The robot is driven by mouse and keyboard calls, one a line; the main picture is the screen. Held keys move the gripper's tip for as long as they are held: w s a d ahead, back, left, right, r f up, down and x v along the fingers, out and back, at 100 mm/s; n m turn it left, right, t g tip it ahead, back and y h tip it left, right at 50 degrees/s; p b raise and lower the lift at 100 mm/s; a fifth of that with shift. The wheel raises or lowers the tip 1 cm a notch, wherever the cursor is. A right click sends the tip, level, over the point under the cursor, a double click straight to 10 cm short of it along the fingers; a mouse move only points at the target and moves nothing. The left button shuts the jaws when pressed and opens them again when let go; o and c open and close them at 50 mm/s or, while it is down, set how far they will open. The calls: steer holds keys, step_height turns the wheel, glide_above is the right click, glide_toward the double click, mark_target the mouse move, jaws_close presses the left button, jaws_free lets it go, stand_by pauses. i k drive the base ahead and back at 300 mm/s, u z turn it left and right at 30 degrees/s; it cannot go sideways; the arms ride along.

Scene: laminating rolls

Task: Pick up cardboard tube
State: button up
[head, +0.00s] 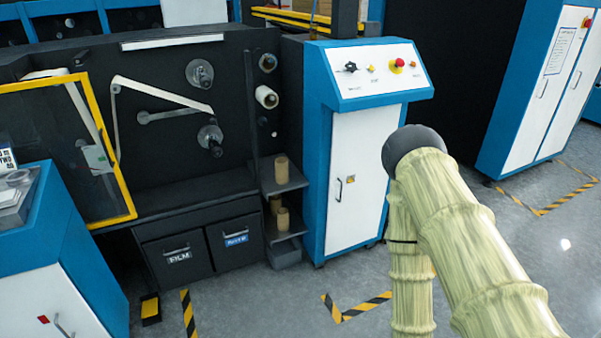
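A brown cardboard tube (281,169) stands upright on the upper dark shelf (297,181) beside the blue and white control cabinet. Two more cardboard tubes stand on the lower shelf, one in front (283,219) and one just behind it to the left (275,204). My arm, in a pale yellow-green sleeve, rises from the bottom right and bends at a dark rounded joint. My gripper is not in view, so I cannot see what it holds. The arm is to the right of the tubes and apart from them.
The control cabinet (362,180) stands between the shelves and my arm. The laminating machine (160,140) has a yellow-framed guard (130,190) at left. Bins marked FILM (180,262) and WASTE (236,250) sit below.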

mark_target(282, 171)
steer(key=u, duration=0.25)
steer(key=i, duration=0.5)
steer(key=u, duration=0.6)
steer(key=i, duration=1.55)
steer(key=z, duration=0.3)
